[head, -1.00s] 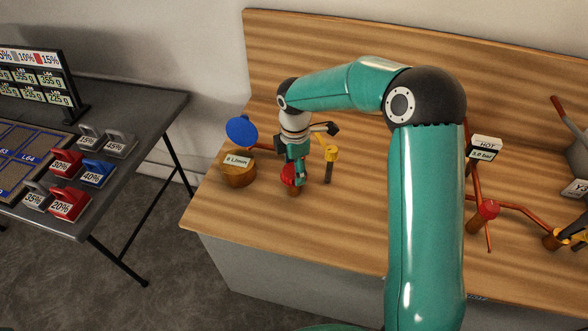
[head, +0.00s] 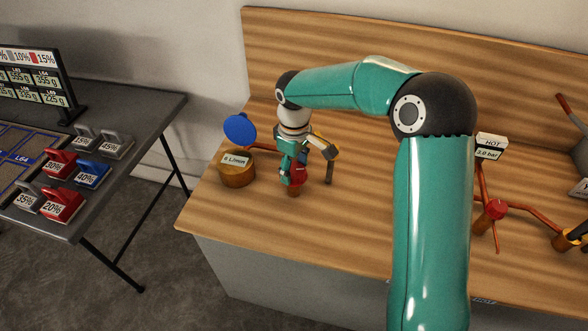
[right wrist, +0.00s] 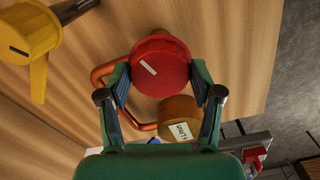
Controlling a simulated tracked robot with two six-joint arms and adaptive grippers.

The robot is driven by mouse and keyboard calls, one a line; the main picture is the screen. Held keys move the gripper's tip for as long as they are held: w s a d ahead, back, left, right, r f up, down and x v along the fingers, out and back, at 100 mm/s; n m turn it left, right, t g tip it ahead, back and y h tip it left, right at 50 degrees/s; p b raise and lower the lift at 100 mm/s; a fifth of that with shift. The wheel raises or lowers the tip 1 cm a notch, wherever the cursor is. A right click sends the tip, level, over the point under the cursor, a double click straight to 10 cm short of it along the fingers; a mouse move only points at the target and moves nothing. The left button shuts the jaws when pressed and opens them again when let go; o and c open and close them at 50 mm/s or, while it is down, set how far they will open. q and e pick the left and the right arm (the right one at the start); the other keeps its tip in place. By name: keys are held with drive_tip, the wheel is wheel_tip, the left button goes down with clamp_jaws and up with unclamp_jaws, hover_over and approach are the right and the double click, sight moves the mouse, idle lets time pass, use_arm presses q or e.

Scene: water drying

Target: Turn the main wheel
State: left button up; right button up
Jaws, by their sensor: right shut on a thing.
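A red wheel (head: 299,174) stands on a copper pipe on the wooden bench. I cannot tell by name whether it is the main wheel. My right gripper (head: 291,178) reaches down over it and is shut on it. In the right wrist view the red wheel (right wrist: 160,67) has a short white mark on top, tilted. The fingers of my right gripper (right wrist: 160,82) press on its two sides. My left gripper is in neither view.
A brass meter (head: 237,175) labelled in L/min, with a blue lid, stands left of the wheel. A HOT gauge (head: 491,146) and another red valve (head: 494,208) stand further right. A table (head: 120,150) with weights is left.

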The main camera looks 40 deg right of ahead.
sight(293, 170)
drive_tip(key=m+b, duration=0.1)
drive_tip(key=m, duration=0.5)
drive_tip(key=m+b, duration=0.1)
drive_tip(key=m, duration=0.4)
drive_tip(key=shift+a, duration=0.1)
drive_tip(key=shift+m, duration=0.4)
drive_tip(key=o, duration=1.1)
drive_tip(key=shift+o, duration=0.2)
drive_tip(key=shift+r, duration=0.1)
wheel_tip(293, 170, up, 12)
drive_tip(key=shift+f, duration=0.2)
